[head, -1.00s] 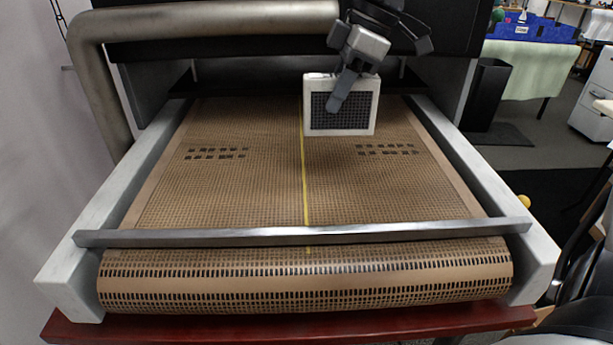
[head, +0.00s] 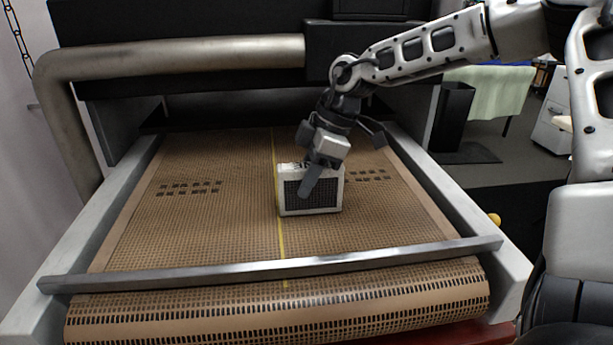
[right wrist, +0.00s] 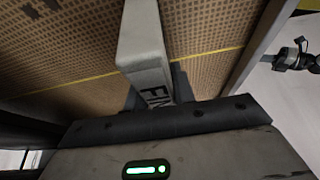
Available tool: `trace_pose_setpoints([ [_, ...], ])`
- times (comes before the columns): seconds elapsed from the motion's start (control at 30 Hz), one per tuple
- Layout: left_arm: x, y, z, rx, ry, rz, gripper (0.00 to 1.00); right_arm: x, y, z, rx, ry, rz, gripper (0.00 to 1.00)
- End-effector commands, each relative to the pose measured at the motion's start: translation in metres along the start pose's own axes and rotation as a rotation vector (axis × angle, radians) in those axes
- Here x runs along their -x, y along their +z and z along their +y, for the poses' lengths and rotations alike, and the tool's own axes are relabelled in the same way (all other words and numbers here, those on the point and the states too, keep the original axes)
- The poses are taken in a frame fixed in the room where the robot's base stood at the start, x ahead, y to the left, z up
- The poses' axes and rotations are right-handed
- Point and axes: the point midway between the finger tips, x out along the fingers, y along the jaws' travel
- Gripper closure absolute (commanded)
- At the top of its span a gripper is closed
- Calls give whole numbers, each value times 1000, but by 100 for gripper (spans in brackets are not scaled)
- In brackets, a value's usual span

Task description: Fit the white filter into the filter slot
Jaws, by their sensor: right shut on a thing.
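The white filter (head: 328,197) is a box-shaped block with a dark mesh face turned towards me in the head view. My right gripper (head: 309,180) is shut on it from above, one finger lying across the mesh. The filter is roughly upright over the belt, near the yellow line; whether it touches the belt is unclear. In the right wrist view the filter's white edge (right wrist: 146,50) with dark lettering sits between the fingers (right wrist: 155,92). I cannot make out the filter slot. My left gripper is not recognisable in any view.
The brown perforated belt (head: 200,235) is open around the filter. A metal bar (head: 270,270) crosses its front, and pale side rails (head: 440,200) flank it. A thick pipe (head: 180,55) and the dark machine housing stand behind.

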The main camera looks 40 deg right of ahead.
Motion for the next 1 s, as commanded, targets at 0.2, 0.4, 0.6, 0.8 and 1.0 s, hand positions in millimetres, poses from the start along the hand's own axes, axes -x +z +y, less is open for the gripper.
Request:
trace_pose_setpoints([
  [0.2, -2, 3, 0, 4, 2, 1, 100, -3, 1, 0, 0, 0, 0, 55],
  [0.4, -1, 1, 0, 3, 2, 4, 100, -3, 1, 0, 0, 0, 0, 53],
  [0.6, 2, -4, 0, 0, 0, 4, 100, 4, -1, 0, 0, 0, 0, 53],
  [0.8, 1, -2, 0, -2, -1, 0, 100, 39, -2, 1, 1, 6, 3, 53],
  [1.0, 1, -1, 0, -3, -2, -4, 100, 83, -1, 1, 0, 5, 1, 53],
])
